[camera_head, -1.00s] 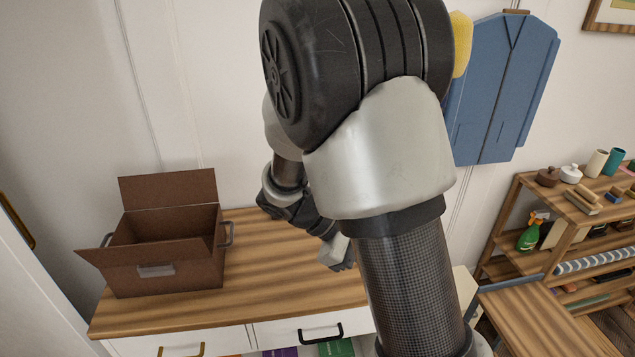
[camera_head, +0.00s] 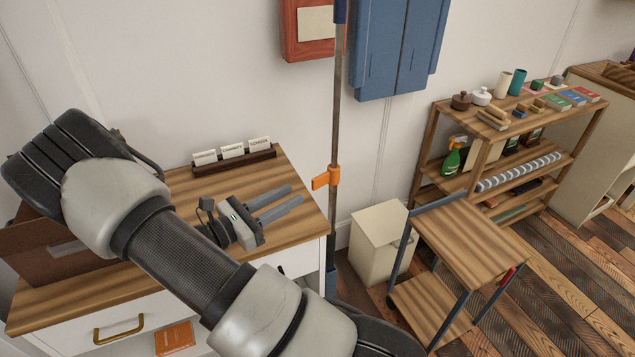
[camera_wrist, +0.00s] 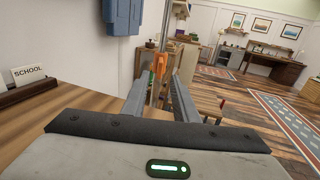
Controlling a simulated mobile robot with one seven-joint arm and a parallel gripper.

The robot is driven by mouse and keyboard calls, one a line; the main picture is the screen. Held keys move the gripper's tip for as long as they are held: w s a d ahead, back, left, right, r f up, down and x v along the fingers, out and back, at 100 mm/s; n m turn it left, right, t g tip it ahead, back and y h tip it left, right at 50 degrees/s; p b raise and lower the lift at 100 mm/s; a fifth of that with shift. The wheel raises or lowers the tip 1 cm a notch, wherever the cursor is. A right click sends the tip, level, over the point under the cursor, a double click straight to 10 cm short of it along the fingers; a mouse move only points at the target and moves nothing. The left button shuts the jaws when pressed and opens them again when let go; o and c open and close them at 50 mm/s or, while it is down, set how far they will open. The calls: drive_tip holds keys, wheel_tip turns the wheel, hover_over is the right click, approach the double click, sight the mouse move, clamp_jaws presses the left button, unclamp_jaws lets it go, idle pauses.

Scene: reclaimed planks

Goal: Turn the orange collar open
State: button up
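The orange collar (camera_head: 327,178) sits around a thin upright pole (camera_head: 336,110) just past the right end of the wooden counter. Its orange tab sticks out to the left in the head view. My gripper (camera_head: 284,201) is over the counter's right part, with its two grey fingers spread apart and pointing at the collar. The fingers are empty, and a gap remains between their tips and the collar. In the wrist view the collar (camera_wrist: 159,66) shows straight ahead, between and beyond the open fingers (camera_wrist: 160,95).
A card holder (camera_head: 234,158) stands at the counter's back. A brown box (camera_head: 50,240) is at the left, partly behind my arm. A cream bin (camera_head: 380,240) and a wooden cart (camera_head: 470,245) stand right of the pole.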

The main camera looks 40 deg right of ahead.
sight(312, 184)
drive_tip(key=d, duration=1)
drive_tip(key=shift+w+b, duration=0.15)
drive_tip(key=shift+b, duration=0.25)
clamp_jaws()
idle(0.8)
